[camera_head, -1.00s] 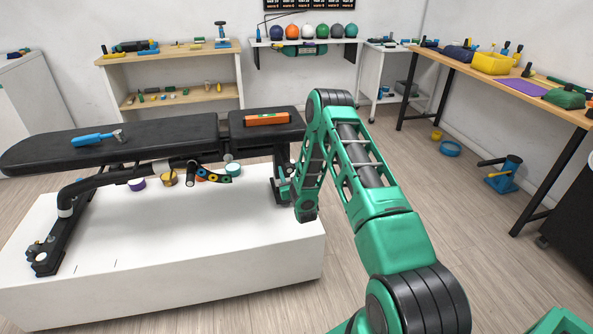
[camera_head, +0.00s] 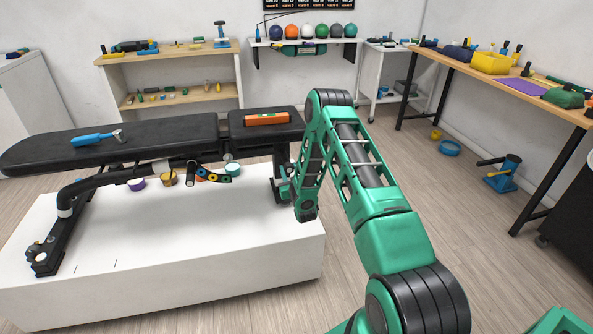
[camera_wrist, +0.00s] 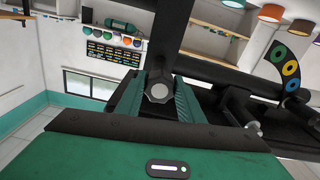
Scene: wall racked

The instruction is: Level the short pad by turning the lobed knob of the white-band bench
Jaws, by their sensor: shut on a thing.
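The white-band bench has a black frame with a white band (camera_head: 65,211) on its left leg. Its short pad (camera_head: 280,131) is at the right, beside the long pad (camera_head: 40,150). An orange level (camera_head: 267,118) lies on the short pad; its bubble is too small to read. In the wrist view, my gripper (camera_wrist: 160,88) has its two green fingers closed on a dark knob with a pale many-sided face (camera_wrist: 159,93). The knob's lobes are mostly hidden between the fingers. In the head view my arm partly hides the gripper, by the bench's right leg.
A coloured arc with holes (camera_head: 213,177) hangs under the bench, and also shows in the wrist view (camera_wrist: 285,65). The bench stands on a white platform (camera_head: 180,260). A wooden table (camera_head: 460,66) stands at the right.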

